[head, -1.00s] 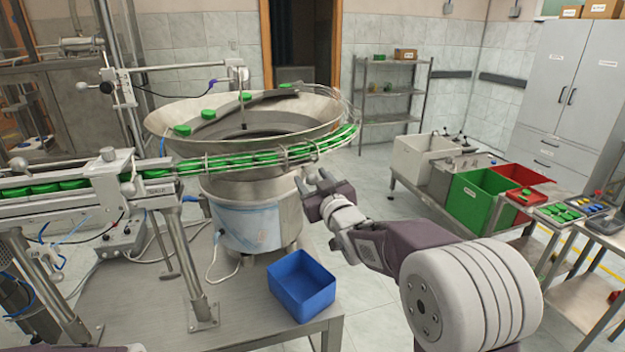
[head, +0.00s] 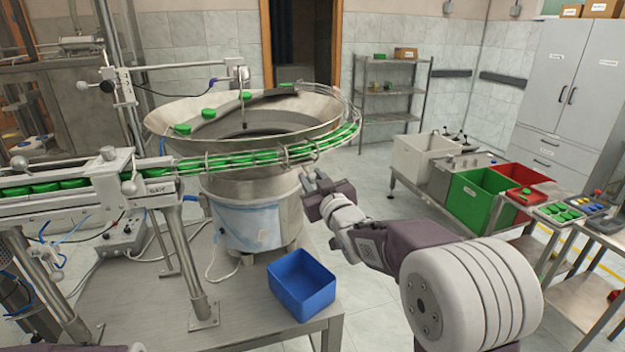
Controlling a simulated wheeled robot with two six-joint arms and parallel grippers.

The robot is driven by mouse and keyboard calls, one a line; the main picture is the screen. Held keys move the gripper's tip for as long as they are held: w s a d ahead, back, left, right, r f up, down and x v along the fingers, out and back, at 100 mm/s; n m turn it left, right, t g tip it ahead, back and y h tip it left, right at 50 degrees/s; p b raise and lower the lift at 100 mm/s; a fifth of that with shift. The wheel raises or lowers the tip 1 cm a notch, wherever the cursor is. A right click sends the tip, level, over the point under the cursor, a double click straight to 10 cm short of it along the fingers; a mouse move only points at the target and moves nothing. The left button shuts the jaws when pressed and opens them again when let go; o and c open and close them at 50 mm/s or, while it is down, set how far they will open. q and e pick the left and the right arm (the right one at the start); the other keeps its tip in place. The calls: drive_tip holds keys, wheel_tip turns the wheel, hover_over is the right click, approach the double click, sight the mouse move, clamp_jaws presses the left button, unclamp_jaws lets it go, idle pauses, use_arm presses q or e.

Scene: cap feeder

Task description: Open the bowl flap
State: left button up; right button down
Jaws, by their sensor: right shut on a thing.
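The steel feeder bowl (head: 235,185) stands on the table at centre left, with several green caps (head: 208,113) on its inner track and rim. My right gripper (head: 312,182) is at the bowl's right side, below the cap rail. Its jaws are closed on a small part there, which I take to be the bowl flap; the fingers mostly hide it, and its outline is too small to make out. I cannot see any clear opening in the bowl's side. My left gripper is not in view.
An empty blue bin (head: 302,284) sits on the steel table (head: 250,325) below my right gripper. A cap rail (head: 250,158) curves around the bowl's front to the conveyor at left. Green (head: 474,198) and red bins stand at right. Floor between is clear.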

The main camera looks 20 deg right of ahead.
drive_tip(key=shift+f, duration=0.1)
idle(0.7)
drive_tip(key=shift+f+b, duration=0.65)
drive_tip(key=shift+b, duration=0.2)
drive_tip(key=w+a+f+t+b, duration=0.2)
drive_tip(key=w+f+b, duration=0.5)
drive_tip(key=b, duration=1.1)
drive_tip(key=shift+f+m+t, duration=0.3)
drive_tip(key=shift+f+t, duration=0.2)
drive_tip(key=shift+f, duration=0.05)
drive_tip(key=shift+r, duration=0.1)
drive_tip(key=c, duration=1.4)
unclamp_jaws()
drive_tip(key=o, duration=0.3)
drive_tip(key=shift+w+a, duration=0.15)
drive_tip(key=shift+w, duration=0.05)
